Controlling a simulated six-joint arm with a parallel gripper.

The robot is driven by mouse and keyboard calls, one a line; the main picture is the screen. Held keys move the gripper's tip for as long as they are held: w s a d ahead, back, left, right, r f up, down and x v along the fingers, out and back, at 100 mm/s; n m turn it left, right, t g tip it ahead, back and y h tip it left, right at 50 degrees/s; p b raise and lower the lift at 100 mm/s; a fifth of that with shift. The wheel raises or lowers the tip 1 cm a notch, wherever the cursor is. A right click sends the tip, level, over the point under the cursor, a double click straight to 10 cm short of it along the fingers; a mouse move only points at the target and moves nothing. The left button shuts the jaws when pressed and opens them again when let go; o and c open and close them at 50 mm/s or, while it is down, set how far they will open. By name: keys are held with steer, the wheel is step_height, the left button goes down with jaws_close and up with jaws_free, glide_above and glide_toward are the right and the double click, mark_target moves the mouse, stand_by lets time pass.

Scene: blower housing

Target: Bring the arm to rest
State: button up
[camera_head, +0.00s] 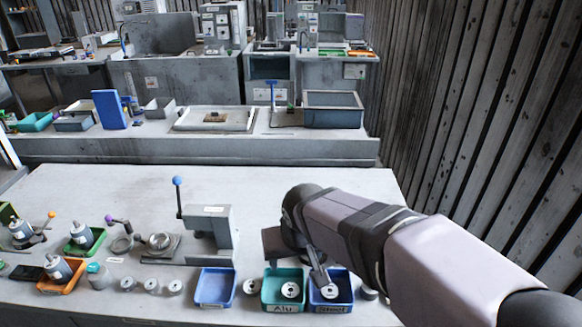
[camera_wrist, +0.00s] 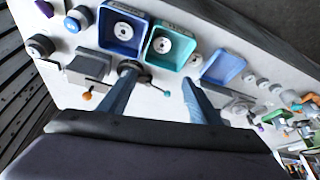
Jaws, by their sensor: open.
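My gripper (camera_wrist: 158,88) is open, with its two fingers apart and nothing held between them in the wrist view. In the head view my arm reaches in from the right, and the gripper end (camera_head: 318,277) hangs over the table near the teal tray and the blue tray. I cannot tell its exact height. The teal tray (camera_head: 268,304), labelled Alu, holds a round metal part. The blue tray (camera_head: 345,304), labelled Steel, also holds a round metal part. Both trays show ahead of the fingers in the wrist view.
An empty blue tray (camera_head: 215,287) lies left of the teal one. A lever press (camera_head: 209,228) with a blue knob stands behind it. A grey fixture (camera_wrist: 88,66) sits near the left finger. Several small parts and bins crowd the left. The table's back middle is clear.

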steer(key=s+d+f+n+g, duration=0.25)
steer(key=s+d+f, duration=0.25)
steer(key=s+f, duration=0.45)
steer(key=s+d+f+m+g, duration=0.2)
steer(key=s+d+m, duration=0.3)
steer(key=d, duration=0.5)
steer(key=shift+s+d+h, duration=0.25)
steer(key=shift+s+h, duration=0.1)
steer(key=shift+h, duration=0.05)
step_height(320, 180, down, 36)
steer(key=b, duration=3.6)
steer(key=shift+f, duration=0.1)
